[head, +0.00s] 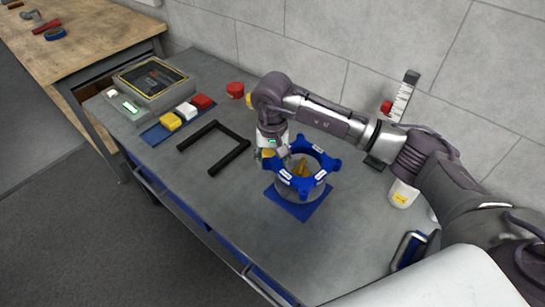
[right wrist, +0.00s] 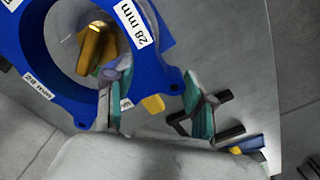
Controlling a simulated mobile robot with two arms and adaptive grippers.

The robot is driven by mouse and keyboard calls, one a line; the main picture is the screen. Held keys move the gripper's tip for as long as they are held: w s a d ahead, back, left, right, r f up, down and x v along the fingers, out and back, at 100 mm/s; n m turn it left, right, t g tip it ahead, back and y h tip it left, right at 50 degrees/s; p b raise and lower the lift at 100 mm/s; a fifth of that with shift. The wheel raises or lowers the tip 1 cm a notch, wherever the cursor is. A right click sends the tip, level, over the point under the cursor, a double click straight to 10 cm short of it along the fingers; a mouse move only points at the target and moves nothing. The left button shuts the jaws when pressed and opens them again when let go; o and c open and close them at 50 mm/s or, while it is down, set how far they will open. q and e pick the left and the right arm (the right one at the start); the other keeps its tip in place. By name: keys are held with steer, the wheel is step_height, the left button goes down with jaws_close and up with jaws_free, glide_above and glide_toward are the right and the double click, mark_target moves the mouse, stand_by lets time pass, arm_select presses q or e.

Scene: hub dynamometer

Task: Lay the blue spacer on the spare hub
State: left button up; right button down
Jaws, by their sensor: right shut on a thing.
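The blue spacer (head: 304,186) is a ring with lugs and white labels, one reading 28 mm. It sits at the top of a grey round hub (head: 288,194) on a blue mat (head: 303,212); I cannot tell whether it rests on the hub or is just above it. A gold-coloured part (head: 301,168) shows through the ring. My right gripper (head: 273,151) is shut on the left side of the spacer. In the right wrist view the spacer (right wrist: 158,72) reaches in between the teal-padded fingers (right wrist: 157,112). My left gripper is not in view.
A dark open frame (head: 214,146) lies left of the hub. Behind it are a blue tray (head: 157,134) with coloured blocks, a screen device (head: 150,80) and a red cylinder (head: 235,89). A white bottle (head: 403,194) stands to the right. The front left bench surface is clear.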

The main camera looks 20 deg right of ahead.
mark_target(272, 168)
steer(key=shift+f+b, duration=0.65)
steer(key=shift+f, duration=1.1)
steer(key=shift+f+b, duration=0.5)
steer(key=shift+b, duration=0.15)
steer(key=shift+c, duration=1.5)
jaws_free()
